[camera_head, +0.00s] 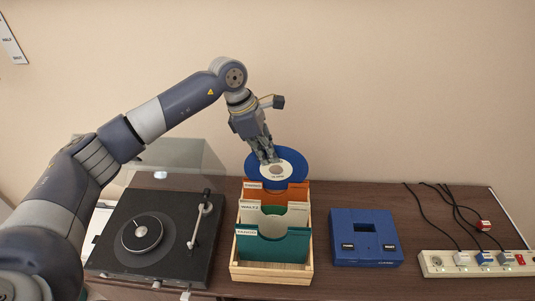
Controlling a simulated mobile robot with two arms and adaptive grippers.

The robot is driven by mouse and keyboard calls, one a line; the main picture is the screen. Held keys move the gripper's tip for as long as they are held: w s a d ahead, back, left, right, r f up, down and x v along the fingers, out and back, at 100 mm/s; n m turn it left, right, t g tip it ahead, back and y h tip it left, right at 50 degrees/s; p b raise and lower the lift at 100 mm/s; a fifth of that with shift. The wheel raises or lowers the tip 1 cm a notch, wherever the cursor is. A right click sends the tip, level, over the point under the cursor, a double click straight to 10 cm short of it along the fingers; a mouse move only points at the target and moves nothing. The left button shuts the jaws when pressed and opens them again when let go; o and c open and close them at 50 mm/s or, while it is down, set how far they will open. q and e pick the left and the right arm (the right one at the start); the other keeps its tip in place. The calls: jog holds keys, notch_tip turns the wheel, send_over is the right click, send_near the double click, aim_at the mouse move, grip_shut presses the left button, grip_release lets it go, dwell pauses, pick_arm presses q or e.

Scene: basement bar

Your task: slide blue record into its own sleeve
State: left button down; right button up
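The blue record (298,160) has a white label and stands roughly upright above the back of the wooden crate (270,274). My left gripper (268,160) comes from above, with its fingers closed at the record's upper middle, over the label. The crate holds an orange sleeve (295,193) at the back, a white sleeve marked WALTZ (251,215) in the middle and a teal sleeve marked TANGO (273,247) in front. The record's lower edge meets the orange sleeve's top in the picture; I cannot tell whether it is inside or behind. My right gripper is not in view.
A black turntable (130,262) with a raised clear lid (180,160) stands left of the crate. A blue box with two labelled buttons (366,251) stands to the right. A white power strip (470,267) with black cables lies at the far right. The wall is close behind.

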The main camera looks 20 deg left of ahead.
pick_arm(q)
jog(key=shift+f+b, duration=0.25)
jog(key=shift+b, duration=0.15)
dwell(0.7)
jog(key=shift+f, duration=0.1)
jog(key=shift+f+b, duration=0.4)
jog(key=shift+b, duration=0.15)
jog(key=shift+f, duration=0.15)
jog(key=shift+f+b, duration=0.1)
jog(key=shift+b, duration=0.25)
dwell(0.3)
